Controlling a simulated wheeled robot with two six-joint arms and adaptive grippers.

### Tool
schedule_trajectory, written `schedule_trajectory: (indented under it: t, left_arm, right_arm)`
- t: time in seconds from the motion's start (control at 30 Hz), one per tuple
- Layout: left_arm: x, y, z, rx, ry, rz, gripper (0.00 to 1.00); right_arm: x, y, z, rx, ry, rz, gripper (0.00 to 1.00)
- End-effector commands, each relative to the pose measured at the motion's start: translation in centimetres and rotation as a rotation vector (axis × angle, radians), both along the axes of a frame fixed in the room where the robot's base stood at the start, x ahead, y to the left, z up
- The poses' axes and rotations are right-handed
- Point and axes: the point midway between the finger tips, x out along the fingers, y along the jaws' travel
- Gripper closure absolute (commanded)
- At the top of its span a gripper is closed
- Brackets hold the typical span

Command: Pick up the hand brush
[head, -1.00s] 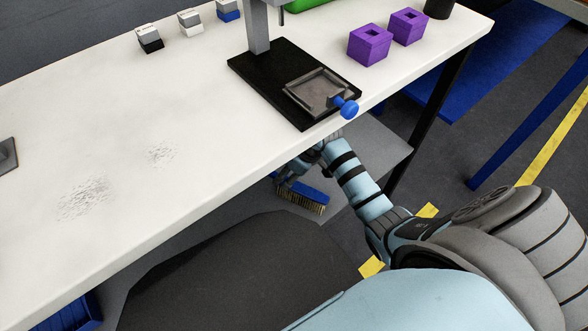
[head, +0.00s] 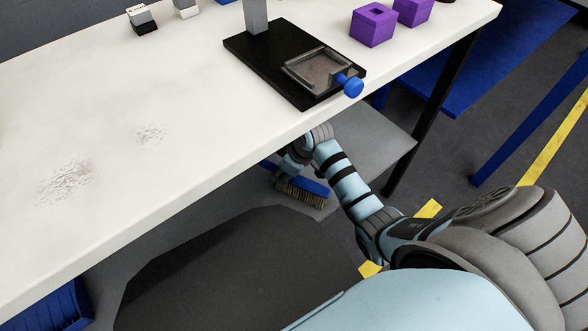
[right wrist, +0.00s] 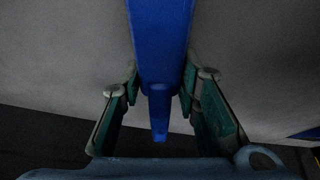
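The hand brush (head: 303,190) has a blue body and tan bristles. In the head view it is under the white table's front edge, at the grey lower shelf. In the right wrist view its blue body (right wrist: 162,45) runs down the middle, with a narrower end (right wrist: 160,115) pointing towards the wrist. My right gripper (right wrist: 161,82) has one finger on each side of the brush, and both fingertips look flush against its blue sides. In the head view the forearm and table edge partly hide this gripper (head: 290,168). My left gripper is not in view.
The white table (head: 190,150) overhangs the brush. On it are a black stand (head: 268,72) with a blue knob (head: 350,86) and purple blocks (head: 374,26). The grey lower shelf (head: 375,145) and a black table leg (head: 432,115) are close to my right arm.

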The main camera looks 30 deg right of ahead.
Motion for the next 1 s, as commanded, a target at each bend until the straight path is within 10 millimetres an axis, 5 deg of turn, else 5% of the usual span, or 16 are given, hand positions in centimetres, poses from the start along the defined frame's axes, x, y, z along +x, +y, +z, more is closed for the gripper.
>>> schedule_trajectory:
  t: [0.47,0.77,0.9,1.0]
  left_arm:
    - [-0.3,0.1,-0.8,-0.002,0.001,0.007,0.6]
    - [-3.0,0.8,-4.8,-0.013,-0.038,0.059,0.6]
    - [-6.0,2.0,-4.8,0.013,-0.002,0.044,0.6]
    - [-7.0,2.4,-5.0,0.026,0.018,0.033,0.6]
  right_arm:
    - [0.0,0.0,0.8,0.0,0.0,0.0,1.0]
    - [0.1,0.0,5.8,-0.001,-0.003,0.0,1.0]
    - [0.1,0.0,9.3,0.001,-0.002,-0.001,1.0]
    - [0.1,0.0,10.1,0.001,-0.002,-0.001,1.0]
